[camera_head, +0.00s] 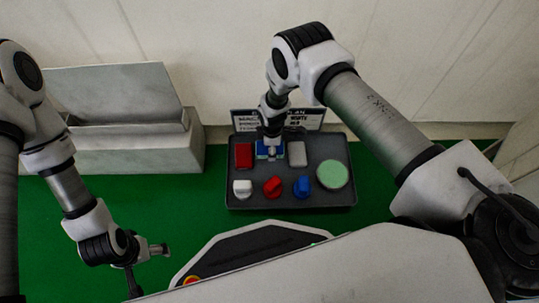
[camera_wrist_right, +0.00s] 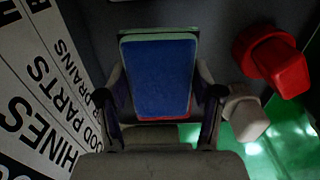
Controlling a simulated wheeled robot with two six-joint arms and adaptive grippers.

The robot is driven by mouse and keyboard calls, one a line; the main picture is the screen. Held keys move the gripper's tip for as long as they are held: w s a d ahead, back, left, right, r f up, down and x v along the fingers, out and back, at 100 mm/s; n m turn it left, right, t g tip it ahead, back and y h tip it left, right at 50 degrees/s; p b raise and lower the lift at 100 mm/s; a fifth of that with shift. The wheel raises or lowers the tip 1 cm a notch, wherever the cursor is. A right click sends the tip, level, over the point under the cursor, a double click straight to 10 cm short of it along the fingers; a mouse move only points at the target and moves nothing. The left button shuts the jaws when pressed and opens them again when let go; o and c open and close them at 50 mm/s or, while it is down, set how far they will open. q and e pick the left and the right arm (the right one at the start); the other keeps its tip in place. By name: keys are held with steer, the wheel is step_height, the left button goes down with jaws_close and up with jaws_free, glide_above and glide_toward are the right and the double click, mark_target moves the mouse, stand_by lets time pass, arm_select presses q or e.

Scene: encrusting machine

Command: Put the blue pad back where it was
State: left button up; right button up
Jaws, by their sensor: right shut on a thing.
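The blue pad (camera_wrist_right: 157,78) fills the middle of the right wrist view, with a finger of my right gripper (camera_wrist_right: 163,110) against each side. A thin green strip shows along its top edge and red along its bottom edge. In the head view my right gripper (camera_head: 270,143) points down at the back row of the dark tray (camera_head: 318,200), mostly covering the blue pad (camera_head: 264,155). The pad lies between a red pad (camera_head: 244,156) and a grey pad (camera_head: 297,154). I cannot tell whether it touches the tray. My left gripper (camera_head: 153,251) is at lower left, away from the tray; its fingers are unclear.
The tray's front row holds a white knob (camera_head: 242,189), a red knob (camera_head: 272,187) and a blue knob (camera_head: 301,187). A green disc (camera_head: 332,174) is at the right. A lettered sign (camera_head: 300,118) stands behind. A grey stone-like box (camera_head: 130,150) stands left; green surface between is clear.

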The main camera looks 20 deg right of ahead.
step_height(320, 180, down, 4)
steer(key=shift+f+b, duration=0.25)
steer(key=shift+b, duration=0.8)
steer(key=shift+f, duration=0.2)
steer(key=o, duration=1.2)
